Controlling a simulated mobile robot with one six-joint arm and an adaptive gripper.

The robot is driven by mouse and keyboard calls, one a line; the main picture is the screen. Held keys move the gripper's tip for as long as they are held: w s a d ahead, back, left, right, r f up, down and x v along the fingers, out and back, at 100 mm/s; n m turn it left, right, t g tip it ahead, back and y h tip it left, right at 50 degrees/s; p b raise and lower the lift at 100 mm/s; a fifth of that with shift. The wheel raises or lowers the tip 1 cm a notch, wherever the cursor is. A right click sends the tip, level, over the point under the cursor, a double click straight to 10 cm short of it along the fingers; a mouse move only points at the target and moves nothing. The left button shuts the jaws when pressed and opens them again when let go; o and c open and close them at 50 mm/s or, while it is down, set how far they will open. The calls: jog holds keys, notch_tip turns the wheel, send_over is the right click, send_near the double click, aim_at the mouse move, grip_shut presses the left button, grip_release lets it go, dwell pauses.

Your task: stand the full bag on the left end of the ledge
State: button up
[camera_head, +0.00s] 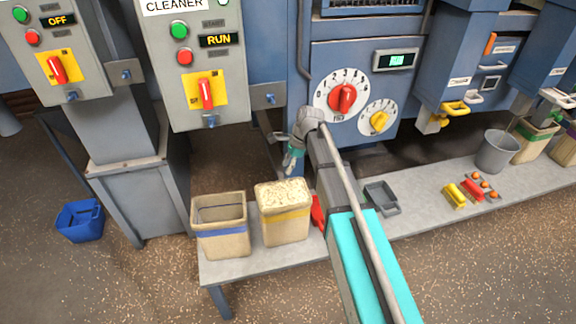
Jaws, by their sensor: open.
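The full bag (283,228) is tan with a yellow band and is heaped with pale flakes. It stands upright on the grey ledge (240,270), close to its left end. An open-topped bag with a blue band (221,240) stands just left of it, at the left end itself; it looks empty inside. My gripper (290,163) is open, above and behind the full bag, apart from it and near the blue machine front. My arm crosses the ledge right of the full bag and hides part of the ledge.
A red object (318,212) lies partly hidden beside my arm. Further right on the ledge are a grey tray (381,198), yellow and red brushes (455,195), orange balls and a grey bucket (496,152). A blue bin (81,220) stands on the floor at left.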

jog(key=shift+d+r, duration=0.15)
jog(key=shift+r, duration=0.25)
dwell(0.4)
jog(key=s+d+f+n+t+h, duration=0.1)
jog(key=s+d+n+h, duration=0.3)
jog(key=s+d+n, duration=1)
jog(key=s+d, duration=0.4)
jog(key=shift+s+d+f+n+t, duration=0.15)
jog(key=shift+s+f+n+t, duration=0.15)
jog(key=shift+s+n, duration=0.1)
